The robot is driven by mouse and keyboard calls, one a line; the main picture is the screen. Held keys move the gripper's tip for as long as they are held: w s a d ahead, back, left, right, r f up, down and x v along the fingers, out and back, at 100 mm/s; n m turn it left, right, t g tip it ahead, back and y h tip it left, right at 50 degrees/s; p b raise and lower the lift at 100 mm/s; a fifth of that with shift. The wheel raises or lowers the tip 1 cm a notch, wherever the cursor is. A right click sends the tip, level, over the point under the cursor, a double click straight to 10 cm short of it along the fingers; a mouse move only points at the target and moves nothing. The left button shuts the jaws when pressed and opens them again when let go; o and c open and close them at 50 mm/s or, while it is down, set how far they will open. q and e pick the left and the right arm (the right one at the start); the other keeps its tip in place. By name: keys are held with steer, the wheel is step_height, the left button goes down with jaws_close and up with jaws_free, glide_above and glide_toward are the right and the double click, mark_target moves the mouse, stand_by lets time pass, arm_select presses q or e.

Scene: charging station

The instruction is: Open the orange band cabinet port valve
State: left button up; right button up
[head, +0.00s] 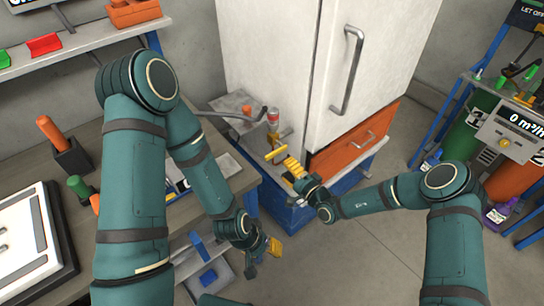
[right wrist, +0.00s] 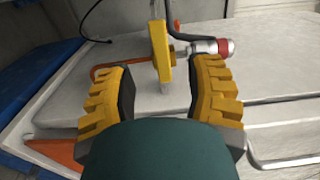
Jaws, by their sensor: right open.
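The white cabinet (head: 268,60) with an orange band (head: 355,140) stands at centre in the head view. At its left side is the port valve, with a yellow handle (head: 276,155) and a silver, red-ended fitting (head: 273,118). In the right wrist view the yellow handle (right wrist: 163,55) stands roughly upright, with the fitting (right wrist: 212,46) to its right. My right gripper (head: 292,168) is open close to the handle; in its wrist view (right wrist: 164,72) the handle appears between the spread fingertips, with gaps on both sides. My left gripper (head: 262,254) hangs low, away from the valve; its jaw opening is unclear.
A workbench (head: 245,185) with tools lies at left. A blue base (head: 285,208) is under the cabinet. A dark hose (head: 232,115) curves near the valve. A gas-bottle rack (head: 480,130) stands at right. Floor (head: 380,255) is clear between my arms.

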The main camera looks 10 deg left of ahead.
mark_target(273, 156)
steer(key=b+x, duration=0.1)
steer(key=x, duration=0.7)
steer(key=shift+a+b, duration=0.15)
steer(key=shift+b, duration=0.2)
jaws_close()
